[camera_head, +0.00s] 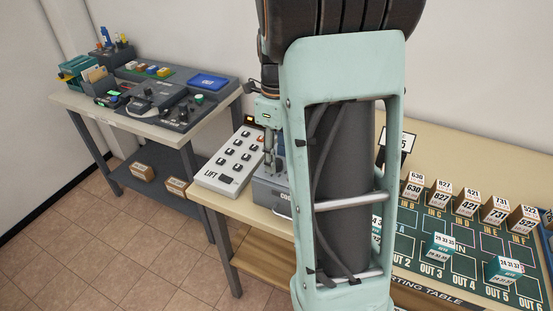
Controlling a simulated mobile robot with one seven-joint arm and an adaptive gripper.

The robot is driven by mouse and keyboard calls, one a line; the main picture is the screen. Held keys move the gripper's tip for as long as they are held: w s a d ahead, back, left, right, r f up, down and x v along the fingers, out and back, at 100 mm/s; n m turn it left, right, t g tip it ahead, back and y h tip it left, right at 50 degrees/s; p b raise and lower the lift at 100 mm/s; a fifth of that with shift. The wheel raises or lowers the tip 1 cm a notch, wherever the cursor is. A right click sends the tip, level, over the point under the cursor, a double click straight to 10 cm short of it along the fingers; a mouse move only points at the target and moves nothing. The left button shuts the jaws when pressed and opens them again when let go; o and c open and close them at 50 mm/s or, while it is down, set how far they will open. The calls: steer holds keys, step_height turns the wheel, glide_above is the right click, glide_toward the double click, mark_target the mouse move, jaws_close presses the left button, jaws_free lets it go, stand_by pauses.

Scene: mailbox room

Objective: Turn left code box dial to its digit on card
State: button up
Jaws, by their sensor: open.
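The grey code box (267,197), with the start of its label showing, stands on the sorting table at the left of my arm. My arm covers most of it, and its dials cannot be made out. My gripper (269,168) points down over the visible left part of the box. Its fingers are open and close to the box top; whether they touch a dial is hidden. A white card (402,141) stands behind my arm at the right. A 5 shows on it, and the rest of its digits are hidden.
A white LIFT keypad (231,160) with several black buttons lies just left of the code box. Numbered boxes (437,195) stand on the green sorting mat (408,262) at the right. A separate desk (74,103) with devices and trays stands at the left, with open floor in front.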

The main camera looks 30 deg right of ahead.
steer(key=shift+f, duration=0.65)
jaws_close()
